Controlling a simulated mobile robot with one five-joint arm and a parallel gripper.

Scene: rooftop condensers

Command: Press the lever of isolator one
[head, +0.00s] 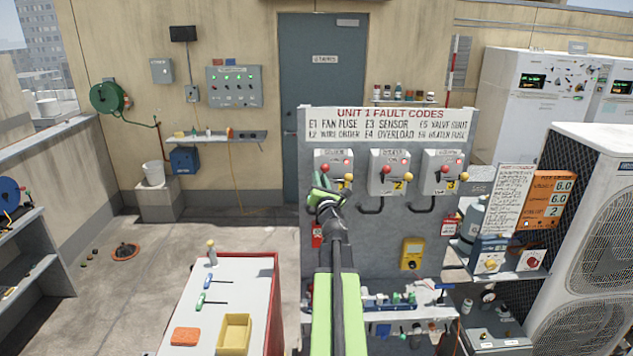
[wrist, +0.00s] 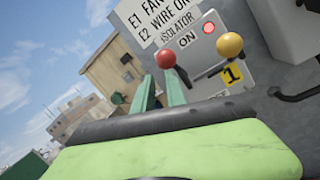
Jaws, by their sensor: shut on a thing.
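Isolator one (head: 334,160) is a pale box at the left of the grey panel, with a lit red lamp. In the wrist view its box (wrist: 205,75) reads ISOLATOR ON and has a yellow "1" tag. It has a red ball knob (head: 324,170) on a dark stem and a yellow ball knob (head: 348,178) on a dark arm. My gripper (head: 322,183) is at the box's lower left. In the wrist view its green fingers (wrist: 160,92) are shut just below the red knob (wrist: 167,60), apparently on its stem. The exact contact is partly hidden.
Isolators two (head: 389,160) and three (head: 441,160) stand close by on the right, with similar knobs. A fault code sign (head: 388,124) is above. A bench (head: 240,300) with tools is at the lower left. Open floor (head: 130,290) lies left of it.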

